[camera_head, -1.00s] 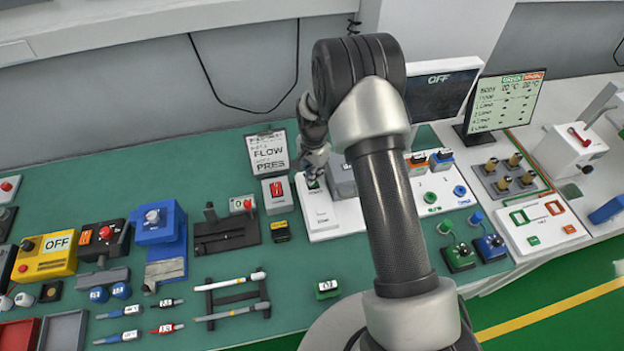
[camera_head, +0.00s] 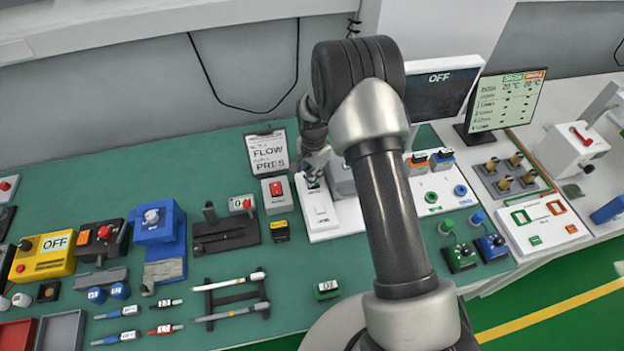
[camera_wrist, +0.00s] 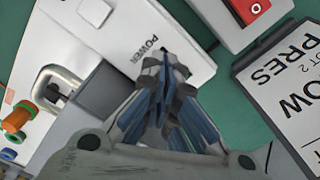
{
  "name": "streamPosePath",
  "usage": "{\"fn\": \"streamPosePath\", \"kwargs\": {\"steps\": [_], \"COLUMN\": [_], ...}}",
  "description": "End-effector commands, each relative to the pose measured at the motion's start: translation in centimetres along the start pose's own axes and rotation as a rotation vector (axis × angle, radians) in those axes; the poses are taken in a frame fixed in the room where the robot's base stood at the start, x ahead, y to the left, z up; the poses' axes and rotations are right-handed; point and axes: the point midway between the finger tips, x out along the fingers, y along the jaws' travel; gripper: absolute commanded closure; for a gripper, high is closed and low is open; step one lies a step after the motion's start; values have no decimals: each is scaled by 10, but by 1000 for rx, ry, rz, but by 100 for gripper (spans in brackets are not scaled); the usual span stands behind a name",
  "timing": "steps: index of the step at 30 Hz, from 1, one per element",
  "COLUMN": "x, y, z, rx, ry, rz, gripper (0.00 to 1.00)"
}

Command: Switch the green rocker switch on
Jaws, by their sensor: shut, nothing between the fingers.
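A white panel (camera_head: 325,222) stands on the green bench top; in the wrist view the white panel (camera_wrist: 192,52) bears the label POWER. My gripper (camera_head: 314,178) is at the far end of this panel, pointing down. In the wrist view my gripper (camera_wrist: 166,72) is shut and empty, its fingertips close beside the POWER label. The green rocker switch is not clearly visible; the fingers cover the panel there. I cannot tell whether the fingertips touch it.
A white box with a red switch (camera_head: 275,189) stands just left of the panel, with a FLOW/PRES clipboard (camera_head: 268,152) behind it. A grey block (camera_head: 341,176) is close on the right. A dark monitor (camera_head: 437,95) reads OFF.

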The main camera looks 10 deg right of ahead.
Motion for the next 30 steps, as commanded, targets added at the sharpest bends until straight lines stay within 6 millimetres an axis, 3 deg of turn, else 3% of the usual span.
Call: {"fn": "streamPosePath", "kwargs": {"steps": [30], "x": [22], "y": [0], "z": [0], "rx": [0], "ry": [0], "rz": [-1], "gripper": [100]}}
